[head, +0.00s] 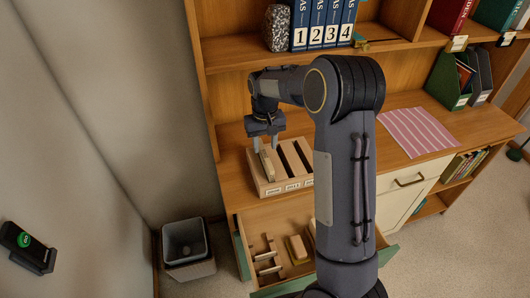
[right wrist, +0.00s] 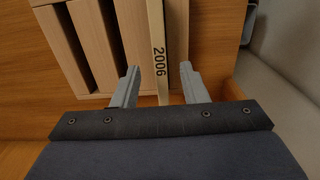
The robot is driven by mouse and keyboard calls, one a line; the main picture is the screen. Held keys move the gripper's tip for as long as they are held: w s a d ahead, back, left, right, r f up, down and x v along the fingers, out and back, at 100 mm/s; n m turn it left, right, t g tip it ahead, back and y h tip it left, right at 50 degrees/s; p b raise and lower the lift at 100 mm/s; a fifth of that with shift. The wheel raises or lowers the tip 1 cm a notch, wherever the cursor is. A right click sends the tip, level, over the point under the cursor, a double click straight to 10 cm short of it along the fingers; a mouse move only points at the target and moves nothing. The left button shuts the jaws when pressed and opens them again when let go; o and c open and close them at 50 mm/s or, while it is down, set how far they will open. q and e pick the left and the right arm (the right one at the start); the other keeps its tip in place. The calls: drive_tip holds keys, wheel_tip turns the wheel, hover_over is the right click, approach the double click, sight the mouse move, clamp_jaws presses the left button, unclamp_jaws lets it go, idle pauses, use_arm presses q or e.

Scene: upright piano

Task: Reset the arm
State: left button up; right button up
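My right gripper (head: 265,145) points down over the left end of a wooden slotted box (head: 268,190) on the desk. In the right wrist view its two fingers (right wrist: 159,75) are apart, on either side of a thin pale piece marked "2006" (right wrist: 157,50). Gaps show between the piece and both fingers, so the gripper is open. In the head view the pale piece (head: 267,165) stands in the left slot of the box. The other slots look dark and empty. My right arm hides part of the desk and drawer. My left gripper is not in view.
Below the box, an open drawer (head: 245,215) holds small wooden pieces. Numbered blue books (head: 318,25) and a speckled stone block (head: 277,27) stand on the shelf above. A striped pink cloth (head: 418,131) lies right. A bin (head: 186,242) stands on the floor left.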

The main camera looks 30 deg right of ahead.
drive_tip(key=shift+r, duration=1.5)
